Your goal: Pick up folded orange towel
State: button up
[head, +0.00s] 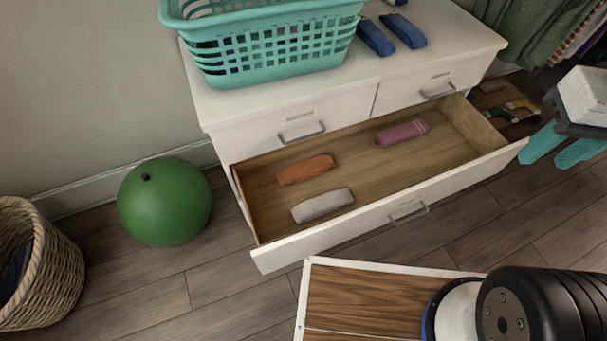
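The folded orange towel (306,169) lies on the wooden floor of the open dresser drawer (345,233), toward its left rear. A folded light grey towel (322,205) lies just in front of it, and a folded pink towel (401,133) lies farther right in the same drawer. My gripper (544,160) is at the right edge of the view, outside the drawer's right end. Its two teal fingers are apart with nothing seen between them. It is well away from the orange towel.
The white dresser top (432,57) above the drawer carries a teal laundry basket (277,54) and folded blue cloths (404,31). A green ball (165,201) and a wicker basket (42,264) stand on the floor at left. Hanging clothes (535,28) are at upper right.

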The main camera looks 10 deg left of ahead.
aim_at(319, 165)
jog(key=k, duration=0.45)
jog(key=z, duration=1.75)
jog(key=i, duration=1.55)
jog(key=u, duration=2.9)
jog(key=i, duration=0.5)
jog(key=z, duration=0.1)
